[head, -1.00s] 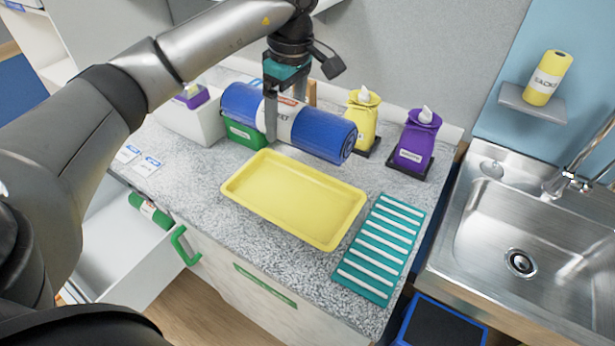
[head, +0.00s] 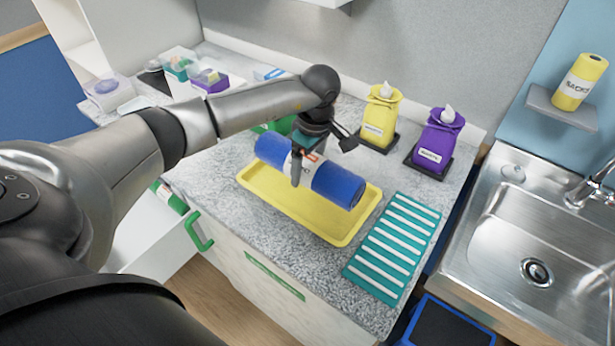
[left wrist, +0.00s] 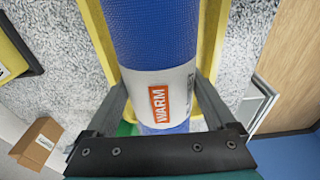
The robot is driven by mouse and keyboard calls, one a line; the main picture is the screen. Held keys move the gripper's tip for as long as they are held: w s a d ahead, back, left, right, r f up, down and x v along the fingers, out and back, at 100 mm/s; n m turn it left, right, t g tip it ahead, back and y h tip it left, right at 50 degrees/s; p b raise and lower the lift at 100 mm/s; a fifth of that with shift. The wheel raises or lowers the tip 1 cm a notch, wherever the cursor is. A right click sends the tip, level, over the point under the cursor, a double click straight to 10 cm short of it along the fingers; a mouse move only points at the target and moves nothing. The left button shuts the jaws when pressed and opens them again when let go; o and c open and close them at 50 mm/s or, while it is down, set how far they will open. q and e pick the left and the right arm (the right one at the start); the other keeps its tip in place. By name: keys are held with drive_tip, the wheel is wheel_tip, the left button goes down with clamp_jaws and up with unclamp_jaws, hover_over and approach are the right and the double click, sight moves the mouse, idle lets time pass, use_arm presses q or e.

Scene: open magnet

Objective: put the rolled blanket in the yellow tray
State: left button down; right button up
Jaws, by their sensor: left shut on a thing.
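The rolled blanket (head: 335,184) is a blue cylinder with a white band and an orange "WARM" label. My left gripper (head: 299,170) is shut on it around the band, and the blanket lies sideways over the yellow tray (head: 322,231). In the head view I cannot tell how far above the tray floor it is. In the left wrist view the blanket (left wrist: 150,35) runs between the two fingers (left wrist: 160,108), with the tray's yellow rim (left wrist: 97,35) on both sides. My right gripper does not show.
A teal ribbed mat (head: 393,248) lies right of the tray. The sink (head: 540,245) is at the right. An open drawer with a green handle (head: 199,232) is at the front left.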

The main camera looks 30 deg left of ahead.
sight(311, 158)
use_arm(q)
drive_tip(key=shift+f, duration=2)
drive_tip(key=shift+f+b, duration=0.2)
drive_tip(key=shift+b, duration=0.1)
unclamp_jaws()
drive_tip(key=shift+r, duration=0.1)
drive_tip(key=r, duration=0.4)
drive_tip(key=d+r, duration=0.1)
drive_tip(key=r, duration=0.7)
drive_tip(key=shift+s+d, duration=0.1)
drive_tip(key=shift+d, duration=0.15)
